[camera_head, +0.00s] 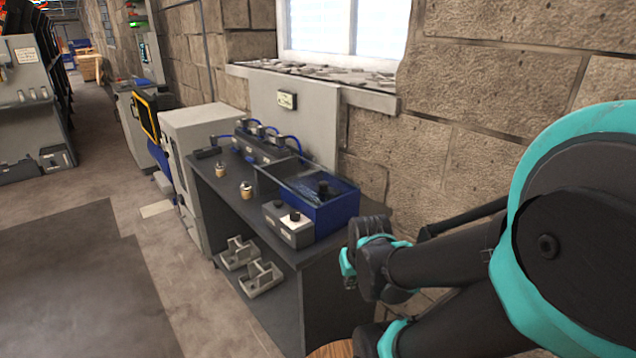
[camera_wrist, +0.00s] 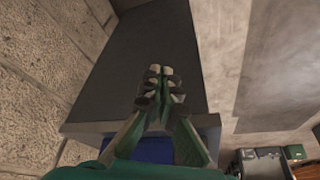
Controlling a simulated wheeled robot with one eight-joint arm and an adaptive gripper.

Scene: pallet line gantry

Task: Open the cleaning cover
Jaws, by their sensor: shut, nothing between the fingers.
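A blue open-topped box (camera_head: 335,211) stands on the dark workbench near its right end. A clear, glassy panel (camera_head: 283,181) shows at its top left; I take this as the cleaning cover, but cannot tell its exact edges or whether it is closed. A dark knob shows inside or behind the panel. In the wrist view my gripper (camera_wrist: 160,72) has its fingertips together, with nothing between them, over a dark flat surface. A blue patch (camera_wrist: 152,150) shows below the fingers there. In the head view my arm is right of the bench; the fingertips cannot be made out.
A grey control box (camera_head: 289,229) with a knob stands in front of the blue box. Two small brass-coloured fittings (camera_head: 246,190) stand on the bench (camera_head: 226,186). Blue-hosed units (camera_head: 262,147) line its back. Grey brackets (camera_head: 262,277) lie below. Open floor (camera_head: 80,270) is at left.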

